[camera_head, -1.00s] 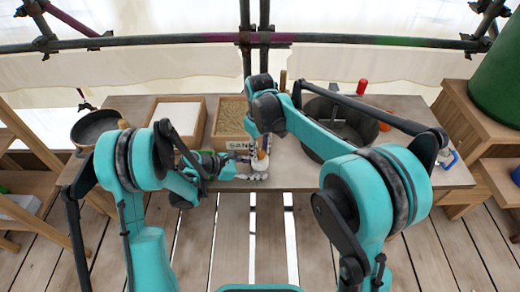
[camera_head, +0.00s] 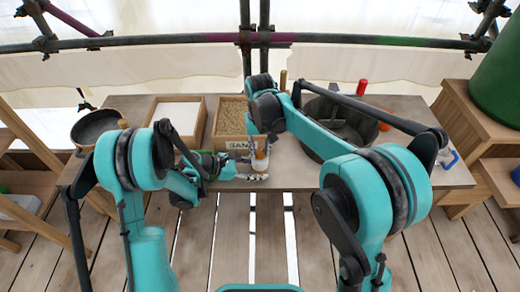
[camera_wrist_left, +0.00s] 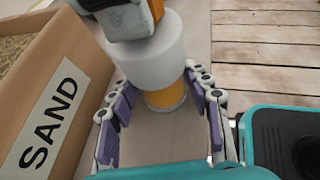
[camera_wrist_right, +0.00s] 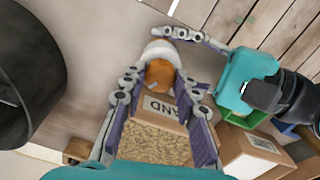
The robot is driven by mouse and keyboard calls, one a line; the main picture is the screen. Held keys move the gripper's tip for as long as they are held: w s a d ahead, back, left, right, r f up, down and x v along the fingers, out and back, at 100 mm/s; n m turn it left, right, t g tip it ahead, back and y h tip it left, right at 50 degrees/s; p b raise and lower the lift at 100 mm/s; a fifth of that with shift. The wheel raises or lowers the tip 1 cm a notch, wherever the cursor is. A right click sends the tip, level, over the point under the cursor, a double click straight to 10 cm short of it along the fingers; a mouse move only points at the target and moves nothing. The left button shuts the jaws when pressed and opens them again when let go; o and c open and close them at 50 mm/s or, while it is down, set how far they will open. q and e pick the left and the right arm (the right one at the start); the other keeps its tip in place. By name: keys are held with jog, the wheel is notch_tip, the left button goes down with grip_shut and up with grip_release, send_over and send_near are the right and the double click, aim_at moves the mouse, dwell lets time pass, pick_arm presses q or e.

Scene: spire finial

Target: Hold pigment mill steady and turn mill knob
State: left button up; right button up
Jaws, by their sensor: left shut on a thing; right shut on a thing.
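The pigment mill (camera_wrist_left: 150,62) is a white cylinder with an orange band low on its body, standing upright on the table. My left gripper (camera_wrist_left: 160,85) is shut around the mill's lower body, one finger on each side. The orange mill knob (camera_wrist_right: 160,73) is on top, seen from above in the right wrist view. My right gripper (camera_wrist_right: 160,84) comes down from above and is shut on the knob. In the head view the mill (camera_head: 261,160) is small and partly hidden by my grippers, and its finger contacts are hard to see there.
A wooden box labelled SAND (camera_head: 232,120) stands close to the mill. A box with white contents (camera_head: 177,112) and a dark bowl (camera_head: 95,126) are to its left. A large dark pot (camera_head: 340,128) stands to the right. The table's front edge is close to the mill.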

jog(key=m, duration=0.4)
jog(key=shift+m, duration=0.3)
jog(key=m, duration=0.3)
jog(key=shift+m, duration=0.4)
jog(key=m, duration=1.2)
jog(key=shift+m, duration=0.3)
jog(key=m, duration=0.3)
jog(key=shift+m, duration=0.3)
jog(key=m, duration=0.4)
jog(key=shift+m, duration=1.8)
